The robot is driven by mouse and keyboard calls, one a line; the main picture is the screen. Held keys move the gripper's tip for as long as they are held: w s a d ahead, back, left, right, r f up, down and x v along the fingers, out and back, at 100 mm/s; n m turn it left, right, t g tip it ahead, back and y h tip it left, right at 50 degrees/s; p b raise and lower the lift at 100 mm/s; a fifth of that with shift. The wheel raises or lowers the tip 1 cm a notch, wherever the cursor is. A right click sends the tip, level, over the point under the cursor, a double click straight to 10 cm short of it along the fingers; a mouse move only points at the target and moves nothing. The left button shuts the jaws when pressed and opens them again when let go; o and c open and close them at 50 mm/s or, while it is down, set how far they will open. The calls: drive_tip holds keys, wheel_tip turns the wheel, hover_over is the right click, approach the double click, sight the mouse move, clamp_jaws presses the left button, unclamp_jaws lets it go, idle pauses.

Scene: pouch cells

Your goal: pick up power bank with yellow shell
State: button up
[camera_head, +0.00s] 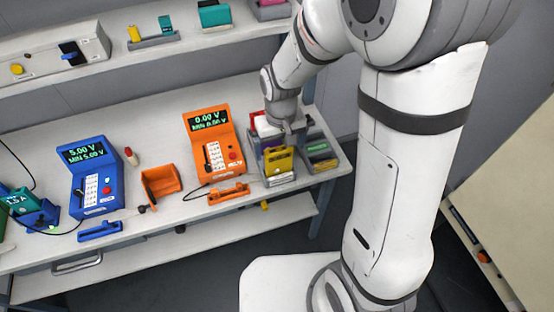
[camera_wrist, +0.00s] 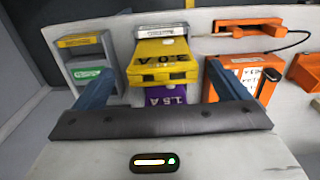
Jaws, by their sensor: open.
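The power bank with the yellow shell (camera_head: 279,161) sits in a grey rack at the right end of the bench, below my gripper (camera_head: 286,128). In the wrist view the yellow power bank (camera_wrist: 163,66) shows "3.0 A" upside down and two dark ports. My gripper (camera_wrist: 161,72) is open there, with one blue finger on each side of the yellow power bank in the picture. I cannot tell how far above it the fingertips are. A purple unit (camera_wrist: 166,97) marked "1.5 A" is just behind the yellow one, partly hidden by my gripper.
A green-labelled unit (camera_wrist: 89,74) stands in a neighbouring grey rack. An orange meter (camera_head: 213,142) stands close on the other side. A blue meter (camera_head: 90,178) and an orange holder (camera_head: 160,183) are farther left. A shelf (camera_head: 232,38) runs above the bench.

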sight(278, 156)
drive_tip(key=shift+w+a+f+p, duration=0.1)
drive_tip(key=shift+f+p, duration=0.1)
drive_tip(key=shift+f, duration=1.15)
drive_tip(key=shift+a+f+p, duration=0.1)
drive_tip(key=shift+f+p, duration=0.1)
drive_tip(key=shift+f, duration=1.1)
drive_tip(key=shift+c, duration=0.4)
drive_tip(key=c, duration=0.9)
drive_tip(key=shift+c, duration=0.5)
drive_tip(key=shift+r, duration=0.15)
